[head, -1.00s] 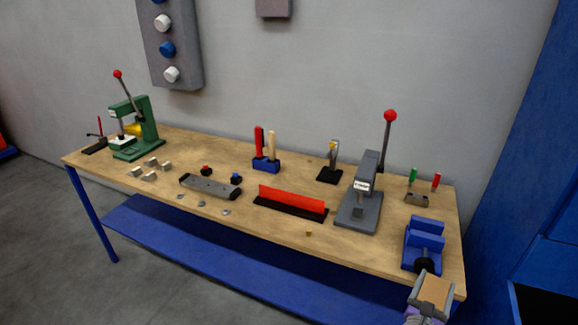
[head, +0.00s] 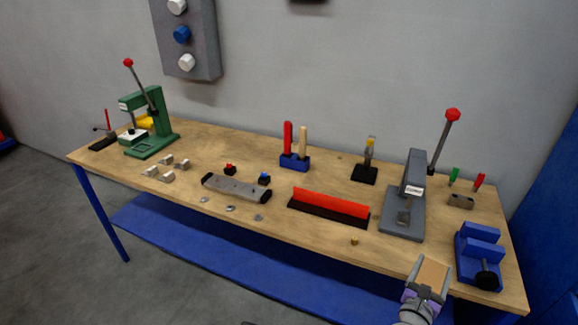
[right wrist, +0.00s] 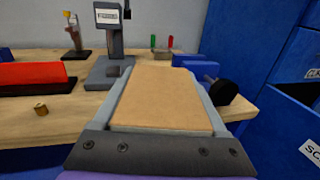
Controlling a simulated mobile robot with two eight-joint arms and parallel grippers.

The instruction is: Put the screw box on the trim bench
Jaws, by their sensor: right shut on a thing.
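My right gripper (head: 427,283) is shut on a tan box with a flat top, the screw box (head: 433,273). It is at the front edge of the wooden trim bench (head: 270,222), near the right end. In the right wrist view the screw box (right wrist: 165,98) sits between the two grey fingers, with the bench (right wrist: 60,120) beyond it. I cannot tell the box's height above the bench top. My left gripper is not in view.
Near the box stand a blue vise (head: 478,255), a grey press (head: 404,205) with a red-knobbed lever and a small brass piece (head: 355,240). A red bar on a black base (head: 330,205) lies left. Bare wood shows along the front edge between them.

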